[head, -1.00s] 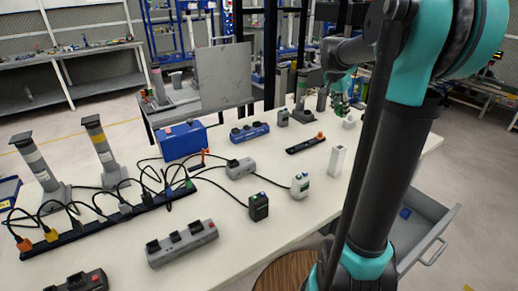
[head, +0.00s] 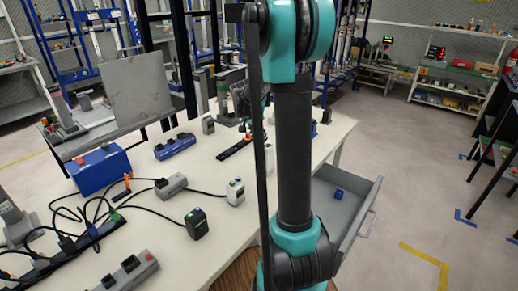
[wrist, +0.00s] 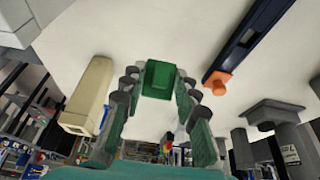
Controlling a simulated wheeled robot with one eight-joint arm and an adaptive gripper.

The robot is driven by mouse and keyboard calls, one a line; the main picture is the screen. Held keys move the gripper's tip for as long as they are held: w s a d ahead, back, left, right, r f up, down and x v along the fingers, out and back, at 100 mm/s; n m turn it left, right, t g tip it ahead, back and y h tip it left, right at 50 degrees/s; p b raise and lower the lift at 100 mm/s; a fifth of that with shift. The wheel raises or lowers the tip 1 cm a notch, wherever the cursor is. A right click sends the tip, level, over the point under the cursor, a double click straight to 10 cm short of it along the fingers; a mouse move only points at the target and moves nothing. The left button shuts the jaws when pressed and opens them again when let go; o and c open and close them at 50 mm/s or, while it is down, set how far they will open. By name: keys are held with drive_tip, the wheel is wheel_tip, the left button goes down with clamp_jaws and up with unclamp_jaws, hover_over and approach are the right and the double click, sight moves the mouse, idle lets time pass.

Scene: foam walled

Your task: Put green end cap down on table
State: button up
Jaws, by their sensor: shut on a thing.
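The green end cap (wrist: 160,79) is a small green block between the fingertips of my gripper (wrist: 157,84) in the wrist view. The fingers are shut on it from both sides. The white table (wrist: 105,35) fills much of that view around the cap; I cannot tell whether the cap touches it.
In the wrist view a beige block (wrist: 89,95) stands left of the gripper, and a dark bar with an orange end (wrist: 217,82) lies right. In the head view a blue box (head: 98,171), chargers, power strips and cables crowd the left. An open drawer (head: 345,205) juts out right.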

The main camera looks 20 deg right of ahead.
sight(259, 155)
drive_tip(key=shift+f, duration=2.8)
drive_tip(key=o, duration=0.9)
drive_tip(key=shift+o, duration=0.2)
drive_tip(key=v, duration=1.2)
